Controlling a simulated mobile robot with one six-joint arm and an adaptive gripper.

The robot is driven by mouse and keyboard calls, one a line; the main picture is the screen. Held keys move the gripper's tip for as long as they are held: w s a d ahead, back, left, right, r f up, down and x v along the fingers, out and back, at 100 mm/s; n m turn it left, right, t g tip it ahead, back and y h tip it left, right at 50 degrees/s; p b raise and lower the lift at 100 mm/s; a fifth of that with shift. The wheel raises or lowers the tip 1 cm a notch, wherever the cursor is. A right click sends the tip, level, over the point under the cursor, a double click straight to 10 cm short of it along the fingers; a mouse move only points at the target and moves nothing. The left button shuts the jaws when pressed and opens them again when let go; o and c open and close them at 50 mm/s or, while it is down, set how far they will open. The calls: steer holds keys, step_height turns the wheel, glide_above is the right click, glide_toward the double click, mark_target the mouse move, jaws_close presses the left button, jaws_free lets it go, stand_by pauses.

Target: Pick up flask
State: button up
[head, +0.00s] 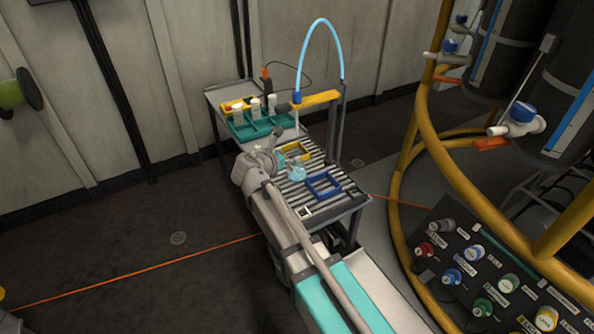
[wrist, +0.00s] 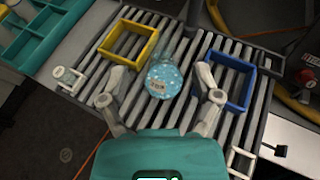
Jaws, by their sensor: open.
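The flask (wrist: 163,82) is a clear vessel with light blue contents, on the slatted rack (wrist: 185,115) between a yellow frame and a blue frame. In the head view the flask (head: 297,172) shows as a pale blue shape beside the end of my arm. My gripper (wrist: 163,88) is open, seen from above in the wrist view. One finger is on each side of the flask, with a gap between each finger and the flask. The flask's base is hidden, and I cannot tell the height of the fingertips over the slats.
A yellow frame (wrist: 128,42) lies left of the flask and a blue frame (wrist: 229,80) right of it. A teal tray (head: 266,125) with white bottles is behind. A blue hose (head: 319,22) arches over the table.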

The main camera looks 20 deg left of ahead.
mark_target(299, 151)
steer(key=shift+w, duration=0.1)
steer(key=shift+b+x, duration=0.95)
steer(key=shift+x, duration=1.6)
steer(key=shift+d, duration=0.15)
jaws_close()
